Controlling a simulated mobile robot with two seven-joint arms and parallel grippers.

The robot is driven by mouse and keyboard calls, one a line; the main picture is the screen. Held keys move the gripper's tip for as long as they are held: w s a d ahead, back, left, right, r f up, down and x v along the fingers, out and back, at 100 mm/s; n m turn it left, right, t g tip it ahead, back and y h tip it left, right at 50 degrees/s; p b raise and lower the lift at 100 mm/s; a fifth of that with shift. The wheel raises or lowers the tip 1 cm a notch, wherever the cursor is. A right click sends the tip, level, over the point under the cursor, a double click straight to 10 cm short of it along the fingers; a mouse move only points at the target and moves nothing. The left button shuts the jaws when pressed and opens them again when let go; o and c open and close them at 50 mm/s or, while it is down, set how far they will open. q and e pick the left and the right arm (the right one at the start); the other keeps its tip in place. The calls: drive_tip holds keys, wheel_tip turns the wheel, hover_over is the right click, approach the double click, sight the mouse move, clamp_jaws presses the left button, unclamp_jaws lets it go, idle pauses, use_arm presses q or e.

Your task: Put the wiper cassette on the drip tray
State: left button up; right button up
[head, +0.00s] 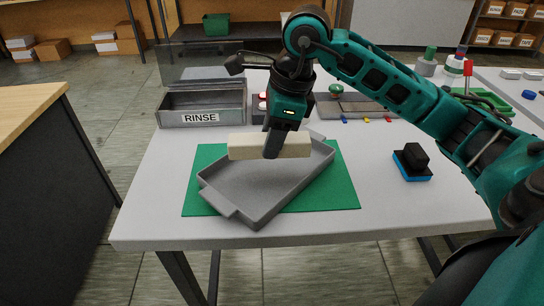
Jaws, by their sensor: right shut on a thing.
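The wiper cassette (240,146) looks to be the long cream block in the head view. My right gripper (273,150) is shut on its middle, with a dark finger in front of it. The block is over the back part of the grey drip tray (232,210); I cannot tell whether it touches the tray. The drip tray is shallow, has end tabs, and sits turned at an angle on a green mat (335,195). The visible part of the tray floor is bare. My left gripper is not in view.
A grey bin labelled RINSE (200,118) stands behind the mat at left. A black and blue block (412,162) lies on the table at right. A grey panel (355,108) with small coloured parts lies at the back. The front table strip is clear.

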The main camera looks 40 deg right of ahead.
drive_tip(key=shift+f+b, duration=0.35)
drive_tip(key=shift+f, duration=1.85)
drive_tip(key=shift+f, duration=0.25)
drive_tip(key=o, duration=1.2)
drive_tip(key=shift+r, duration=0.1)
drive_tip(key=p+v, duration=0.2)
drive_tip(key=v, duration=1)
drive_tip(key=shift+r, duration=0.15)
drive_tip(key=shift+a, duration=0.1)
